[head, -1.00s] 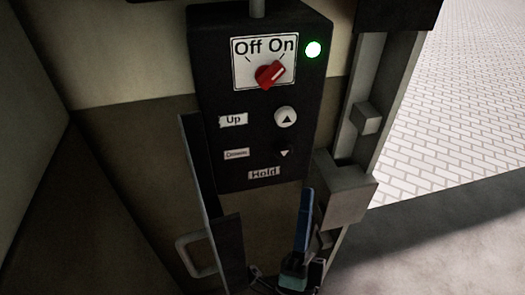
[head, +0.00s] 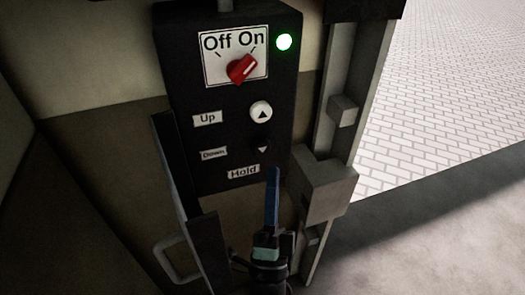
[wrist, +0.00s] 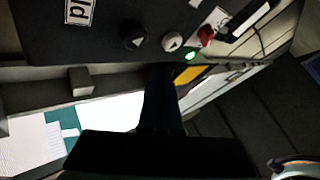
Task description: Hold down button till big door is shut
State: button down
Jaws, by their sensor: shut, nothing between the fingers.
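The black control box (head: 185,75) hangs on the wall in the head view. Its red knob (head: 243,68) points to On and a green light (head: 284,41) is lit. The white Up button (head: 261,111) sits above the black Down button (head: 262,145), with a "Hold" label below. The Down button (wrist: 133,38) also shows at the top of the wrist view. My gripper (head: 273,172) is shut and empty, its blue finger pointing up, with the tip just below and right of the Down button. Contact cannot be made out. The big door cannot be clearly identified.
A grey post with a block (head: 324,188) stands close right of my gripper. An open dark cover with a handle (head: 178,258) is at the left. A bright brick-patterned surface (head: 445,90) lies beyond the post.

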aim_at(261, 147)
jog(key=shift+w+a+b, duration=0.35)
jog(key=shift+w+b, duration=0.15)
jog(key=shift+w, duration=0.3)
jog(key=shift+w+a+b, duration=0.3)
jog(key=shift+w+b, duration=0.2)
jog(key=shift+w, duration=0.3)
dwell(0.6)
jog(key=shift+w+a+b, duration=0.1)
jog(key=shift+w+b, duration=0.1)
jog(key=shift+b, duration=0.15)
jog(key=shift+w, duration=0.2)
